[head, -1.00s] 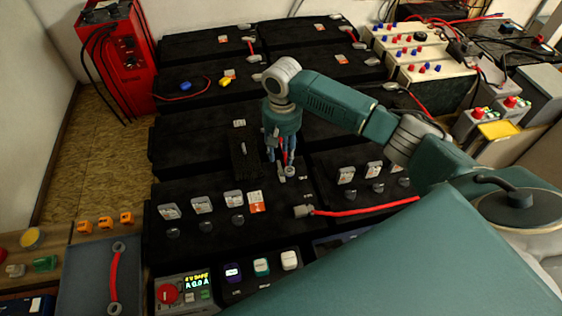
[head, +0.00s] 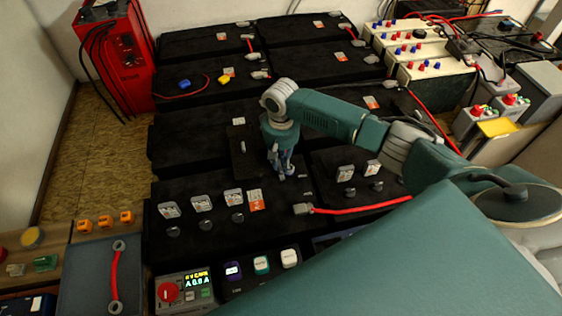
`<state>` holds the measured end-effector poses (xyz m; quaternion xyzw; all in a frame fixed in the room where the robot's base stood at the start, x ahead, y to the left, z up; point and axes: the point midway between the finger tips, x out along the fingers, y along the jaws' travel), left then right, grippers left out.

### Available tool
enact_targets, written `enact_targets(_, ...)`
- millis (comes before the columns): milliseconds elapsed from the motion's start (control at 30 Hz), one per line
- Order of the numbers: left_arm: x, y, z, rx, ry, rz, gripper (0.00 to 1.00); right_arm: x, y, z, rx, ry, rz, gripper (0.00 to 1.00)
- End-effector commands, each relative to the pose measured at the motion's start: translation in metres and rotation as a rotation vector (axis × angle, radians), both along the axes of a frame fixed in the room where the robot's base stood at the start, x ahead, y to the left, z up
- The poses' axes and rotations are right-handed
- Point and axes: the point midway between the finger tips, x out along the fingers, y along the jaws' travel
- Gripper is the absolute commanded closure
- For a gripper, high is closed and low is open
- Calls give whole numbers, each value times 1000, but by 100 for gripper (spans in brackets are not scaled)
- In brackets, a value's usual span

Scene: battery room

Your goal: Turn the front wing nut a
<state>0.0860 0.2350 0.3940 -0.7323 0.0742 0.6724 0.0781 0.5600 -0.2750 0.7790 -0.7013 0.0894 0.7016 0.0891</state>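My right gripper (head: 281,172) points straight down at the middle black battery (head: 290,203), its fingers low over the terminal area near the battery's back edge. The fingers overlap closely in this view, so I cannot tell whether they are open or shut on anything. The front wing nut a is not clearly visible; the fingers and the hand cover the spot under them. A red cable (head: 360,209) with a grey lug lies on the battery to the right of the gripper. My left gripper is out of view.
Several black batteries (head: 205,135) stand in rows behind. A red charger (head: 125,65) stands at the back left. A meter with a lit display (head: 187,290) and a grey mat (head: 85,275) with a red link (head: 115,278) are in front. Vent caps (head: 201,203) stand on the battery.

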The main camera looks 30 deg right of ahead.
Motion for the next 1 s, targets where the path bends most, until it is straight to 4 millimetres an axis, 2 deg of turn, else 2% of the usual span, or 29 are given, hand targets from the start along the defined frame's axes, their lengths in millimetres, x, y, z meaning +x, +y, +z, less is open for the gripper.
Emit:
enact_targets(233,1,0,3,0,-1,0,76,0,0,1,0,0,20,100)
enact_targets(467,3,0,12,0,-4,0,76,1,0,3,1,0,124,100)
enact_targets(1000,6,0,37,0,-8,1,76,4,1,3,1,-1,610,100)
